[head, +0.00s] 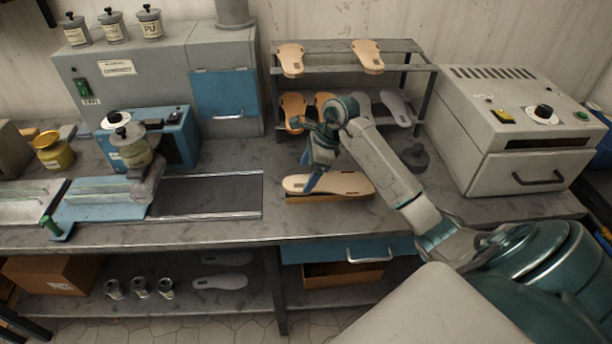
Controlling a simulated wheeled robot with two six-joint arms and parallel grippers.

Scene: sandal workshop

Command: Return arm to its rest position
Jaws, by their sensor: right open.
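My right arm comes in from the lower right and reaches over the bench. Its gripper (310,184) points down, open, at the left end of a tan sandal sole (345,183). The sole lies on a brown block on the bench top. I cannot tell whether a fingertip touches the sole. My left gripper is not in the head view.
A shoe rack (430,69) with several soles stands behind the arm. A grey oven-like machine (530,172) stands at the right, close to the forearm. A blue machine with a dark belt (215,193) is at the left.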

